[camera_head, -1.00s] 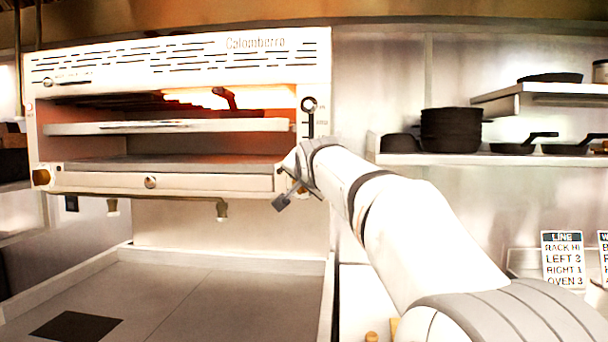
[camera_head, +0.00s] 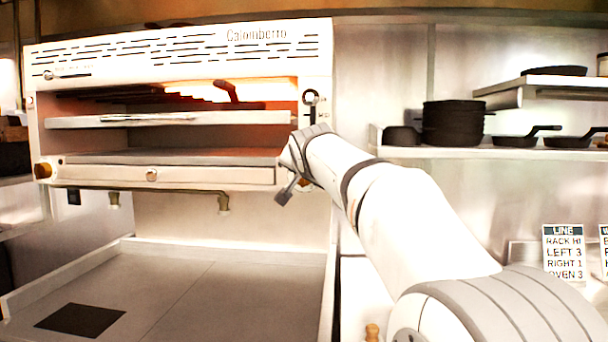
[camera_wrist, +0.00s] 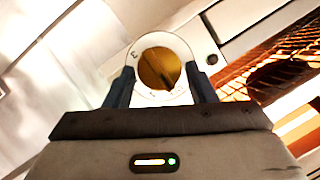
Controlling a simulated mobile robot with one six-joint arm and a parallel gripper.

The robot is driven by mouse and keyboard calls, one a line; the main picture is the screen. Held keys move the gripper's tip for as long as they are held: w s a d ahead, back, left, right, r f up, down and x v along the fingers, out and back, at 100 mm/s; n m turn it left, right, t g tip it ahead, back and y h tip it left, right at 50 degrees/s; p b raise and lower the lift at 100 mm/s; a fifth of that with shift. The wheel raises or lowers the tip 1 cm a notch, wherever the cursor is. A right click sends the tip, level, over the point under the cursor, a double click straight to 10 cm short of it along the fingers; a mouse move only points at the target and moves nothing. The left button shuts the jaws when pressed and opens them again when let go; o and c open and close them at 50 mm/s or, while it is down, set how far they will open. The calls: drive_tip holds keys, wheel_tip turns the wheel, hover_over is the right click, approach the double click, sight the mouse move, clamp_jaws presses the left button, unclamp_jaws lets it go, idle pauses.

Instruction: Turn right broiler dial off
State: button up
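The right broiler dial (camera_wrist: 157,68) is a round brass knob in a white ring with small numerals, at the upper middle of the wrist view. A 3 shows at the ring's left; the other marks are hard to read. A dark pointer line on the knob runs to the lower right. My gripper (camera_wrist: 161,84) is open, with one dark finger on each side of the dial and gaps to the knob. In the head view my gripper (camera_head: 287,185) is at the broiler's (camera_head: 265,60) lower right corner, and my arm mostly hides the dial.
A second brass dial (camera_head: 42,171) sits at the broiler's lower left. A vertical slot with a round handle (camera_head: 311,98) is just above my wrist. The broiler interior glows orange. A shelf (camera_head: 455,153) with dark pans is to the right, above a card reading "RIGHT 1" (camera_head: 564,252).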

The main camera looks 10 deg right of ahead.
drive_tip(key=o, duration=0.3)
drive_tip(key=shift+s, duration=0.1)
drive_tip(key=d+v, duration=0.1)
drive_tip(key=v, duration=0.6)
drive_tip(key=shift+s+a+b, duration=0.3)
drive_tip(key=shift+s+a, duration=0.05)
drive_tip(key=shift+a, duration=0.15)
drive_tip(key=shift+r, duration=0.1)
drive_tip(key=s+d+f+n+g+y+p, duration=0.1)
drive_tip(key=s+f+n+g+p, duration=0.6)
drive_tip(key=s+f, duration=2.3)
drive_tip(key=g+p, duration=0.4)
drive_tip(key=shift+f+n+y, duration=0.2)
drive_tip(key=shift+n+y, duration=0.1)
drive_tip(key=shift+y, duration=0.1)
drive_tip(key=shift+s, duration=0.1)
